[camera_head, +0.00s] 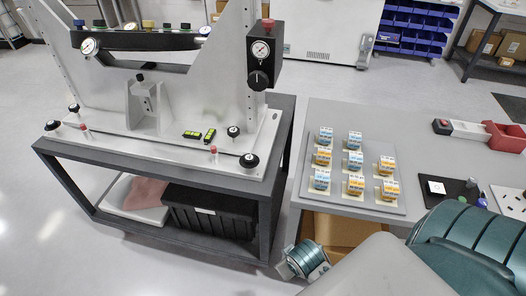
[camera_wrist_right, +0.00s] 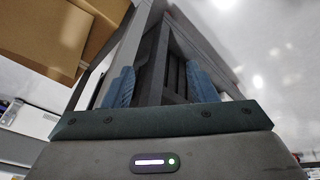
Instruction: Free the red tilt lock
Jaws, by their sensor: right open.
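The mirror fixture (camera_head: 165,140) stands on a dark grey cart at the left of the head view. Small red-topped pins (camera_head: 213,151) stand on the base plate. My right gripper (camera_wrist_right: 160,85) is open, its blue fingers apart with nothing held. In the head view my right wrist is low, right of the cart, well away from the red knobs. My left gripper is not in view.
The black gauge box (camera_head: 261,60) carries a dial and a black knob. A side table (camera_head: 315,130) holds several blue and orange blocks. A black crate (camera_head: 210,212) sits on the cart's lower shelf. A cardboard box (camera_head: 340,230) is under the side table.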

